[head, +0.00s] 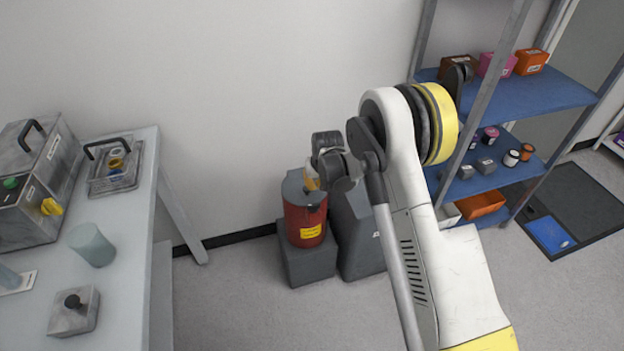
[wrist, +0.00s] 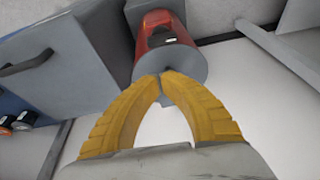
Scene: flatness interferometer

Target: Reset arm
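My arm reaches up and forward in the head view, with its wrist in front of a red canister (head: 305,217). My gripper (head: 312,178) is mostly hidden behind my wrist there, with only a bit of yellow showing. In the wrist view, the two yellow fingers of my gripper (wrist: 162,77) curve together and their tips meet. Nothing is held between them. The red canister also shows in the wrist view (wrist: 165,35), beyond the fingertips; I cannot tell the exact distance.
A table (head: 128,225) at left holds a grey instrument box (head: 35,180), a tray (head: 117,187), a cup (head: 91,245) and a block with a knob (head: 74,311). A blue shelf rack (head: 530,92) stands at right. Grey bins (head: 358,235) stand by the wall.

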